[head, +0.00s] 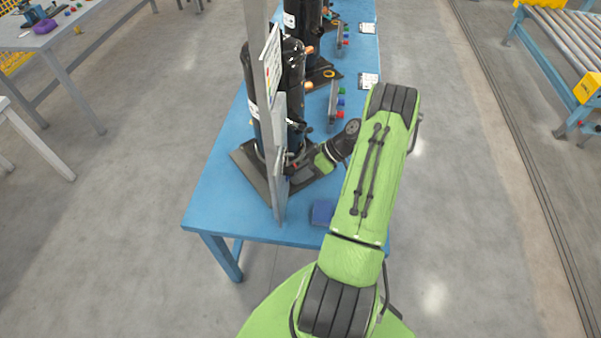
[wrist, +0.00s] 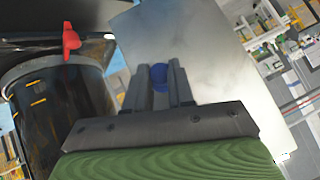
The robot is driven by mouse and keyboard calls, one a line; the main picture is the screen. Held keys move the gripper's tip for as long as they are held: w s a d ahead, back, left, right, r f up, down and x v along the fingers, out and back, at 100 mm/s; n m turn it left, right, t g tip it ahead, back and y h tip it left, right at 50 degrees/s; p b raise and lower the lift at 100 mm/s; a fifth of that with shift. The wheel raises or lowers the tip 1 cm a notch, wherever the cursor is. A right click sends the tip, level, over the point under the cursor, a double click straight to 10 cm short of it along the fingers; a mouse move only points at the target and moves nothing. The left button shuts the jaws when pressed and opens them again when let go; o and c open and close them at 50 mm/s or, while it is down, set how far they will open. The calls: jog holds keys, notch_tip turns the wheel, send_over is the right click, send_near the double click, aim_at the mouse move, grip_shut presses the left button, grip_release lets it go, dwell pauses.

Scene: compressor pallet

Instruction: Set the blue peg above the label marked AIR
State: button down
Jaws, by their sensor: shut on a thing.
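The blue peg (wrist: 159,75) is between the fingers of my gripper (wrist: 158,88) in the wrist view. My gripper is shut on it, in front of a pale grey plate (wrist: 205,60). I cannot tell whether the peg touches the plate. In the head view my wrist reaches in beside the black compressor, close to the grey upright panel (head: 281,150). The fingers and held peg are too small or hidden to make out there. No label reading AIR can be read in either view.
Black compressor tanks (head: 249,95) stand on the blue table (head: 225,200). A red handle (wrist: 70,40) stands left of my fingers. A narrow rack (head: 333,100) holds coloured pegs. A blue block (head: 322,212) lies near the front edge. A sign (head: 273,65) hangs on the grey post.

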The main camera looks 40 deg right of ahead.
jog(key=shift+d, duration=0.1)
jog(key=s+d+b, duration=0.1)
jog(key=s+d, duration=0.2)
jog(key=s, duration=0.1)
jog(key=shift+s+d, duration=0.3)
jog(key=shift+s, duration=0.1)
dwell(0.5)
